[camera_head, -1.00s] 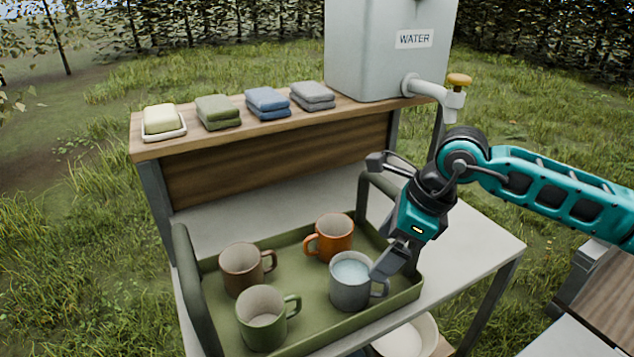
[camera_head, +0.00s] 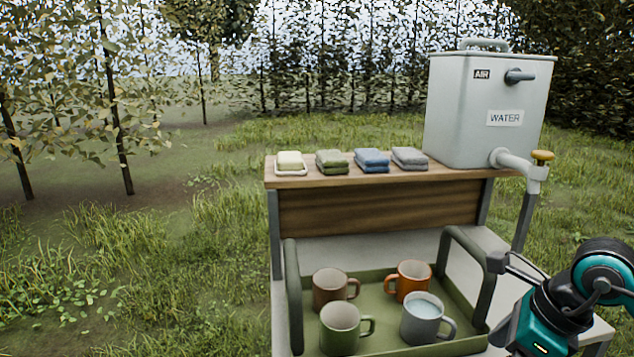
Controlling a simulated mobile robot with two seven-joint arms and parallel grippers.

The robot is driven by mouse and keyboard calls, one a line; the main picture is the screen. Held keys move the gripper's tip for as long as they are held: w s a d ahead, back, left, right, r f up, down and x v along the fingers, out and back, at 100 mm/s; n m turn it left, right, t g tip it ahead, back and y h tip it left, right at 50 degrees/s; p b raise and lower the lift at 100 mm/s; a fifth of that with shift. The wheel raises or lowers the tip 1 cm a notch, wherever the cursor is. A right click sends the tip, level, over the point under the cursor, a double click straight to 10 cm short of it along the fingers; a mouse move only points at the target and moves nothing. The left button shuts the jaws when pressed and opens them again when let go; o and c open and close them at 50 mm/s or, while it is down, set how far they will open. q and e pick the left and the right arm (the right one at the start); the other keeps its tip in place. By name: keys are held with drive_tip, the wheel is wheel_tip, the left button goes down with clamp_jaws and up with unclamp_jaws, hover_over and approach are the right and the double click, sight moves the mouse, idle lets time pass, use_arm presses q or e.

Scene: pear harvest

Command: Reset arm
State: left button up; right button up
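My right arm comes in at the lower right corner. Its teal and black gripper (camera_head: 500,332) is partly cut off by the bottom edge, just right of the grey mug (camera_head: 421,322). I cannot tell whether its fingers are open or shut, nor whether they touch the mug's handle. The grey mug holds water and stands upright in the green tray (camera_head: 462,305). My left gripper is not in view.
A brown mug (camera_head: 330,292), an orange mug (camera_head: 412,272) and a green mug (camera_head: 338,333) share the tray. Folded cloths and soap (camera_head: 290,160) lie on the wooden shelf (camera_head: 380,178).

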drive_tip(key=s+a+r+m+t+y, duration=0.25)
drive_tip(key=a+m+y, duration=0.75)
drive_tip(key=a+y, duration=0.65)
drive_tip(key=w+d+f+m+t+h, duration=0.15)
drive_tip(key=f+m+t+h, duration=0.4)
drive_tip(key=m, duration=0.65)
drive_tip(key=w+d+f+m+t+h, duration=0.1)
drive_tip(key=d+f+m+t+h, duration=0.25)
drive_tip(key=m+t+h, duration=0.6)
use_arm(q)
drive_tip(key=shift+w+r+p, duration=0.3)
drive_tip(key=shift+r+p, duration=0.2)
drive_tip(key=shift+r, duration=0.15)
use_arm(e)
drive_tip(key=s+d+f+m+g+h, duration=0.3)
drive_tip(key=s+f+m+g, duration=0.6)
drive_tip(key=f, duration=0.7)
drive_tip(key=s+m, duration=0.2)
drive_tip(key=m, duration=0.1)
drive_tip(key=shift+d, duration=0.3)
